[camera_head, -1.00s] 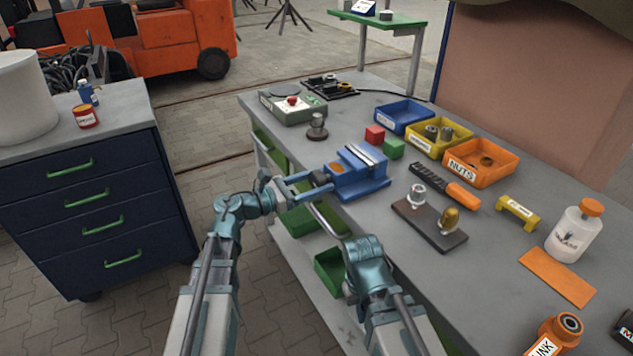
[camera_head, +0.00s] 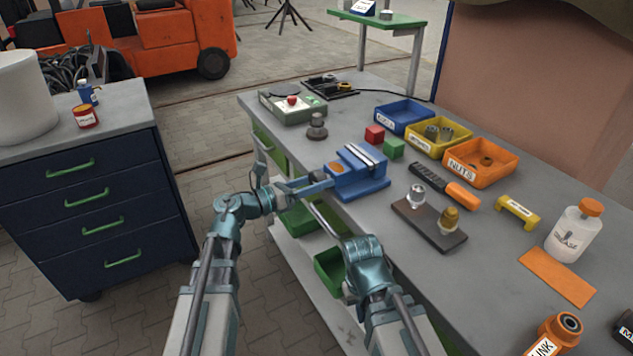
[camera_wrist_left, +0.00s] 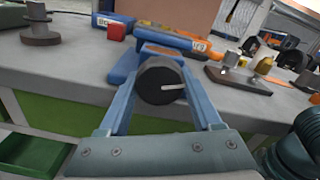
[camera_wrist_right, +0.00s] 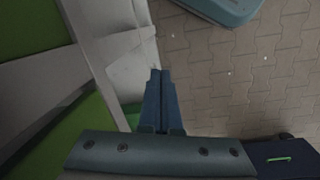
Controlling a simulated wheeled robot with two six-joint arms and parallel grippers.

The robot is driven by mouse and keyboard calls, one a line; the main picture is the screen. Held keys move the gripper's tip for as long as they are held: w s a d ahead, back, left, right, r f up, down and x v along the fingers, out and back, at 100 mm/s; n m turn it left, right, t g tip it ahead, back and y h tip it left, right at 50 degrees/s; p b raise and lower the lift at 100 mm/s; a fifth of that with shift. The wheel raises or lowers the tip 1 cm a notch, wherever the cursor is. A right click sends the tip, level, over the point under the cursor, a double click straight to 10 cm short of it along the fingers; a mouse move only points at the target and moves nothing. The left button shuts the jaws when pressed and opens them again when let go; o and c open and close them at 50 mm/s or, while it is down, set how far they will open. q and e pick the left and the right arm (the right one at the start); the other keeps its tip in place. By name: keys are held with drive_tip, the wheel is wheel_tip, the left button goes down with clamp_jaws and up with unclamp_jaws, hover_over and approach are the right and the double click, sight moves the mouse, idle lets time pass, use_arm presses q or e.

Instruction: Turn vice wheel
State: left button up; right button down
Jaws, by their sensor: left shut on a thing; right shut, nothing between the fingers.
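The blue vice (camera_head: 358,177) stands at the bench's near-left edge. Its round dark wheel (camera_wrist_left: 158,84) faces my left wrist camera and carries a white line from its middle to the right, almost level. My left gripper (camera_wrist_left: 160,76) is shut on the wheel, one finger at each side. In the head view my left gripper (camera_head: 312,186) is at the vice's left end, and its finger largely hides the wheel. My right gripper (camera_wrist_right: 160,72) is shut and empty, with its fingertips together, beside the bench and above the paved floor.
A dark metal stub (camera_head: 317,127) stands behind the vice. Red (camera_head: 375,134) and green (camera_head: 394,148) cubes lie beyond it, before the blue (camera_head: 404,116), yellow (camera_head: 438,137) and orange (camera_head: 481,163) bins. A brown block (camera_head: 430,223) with two knobs sits to the right.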

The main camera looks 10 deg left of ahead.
use_arm(q)
drive_tip(key=shift+n, duration=1.1)
drive_tip(key=o, duration=1.4)
drive_tip(key=v, duration=1.4)
drive_tip(key=shift+c, duration=0.4)
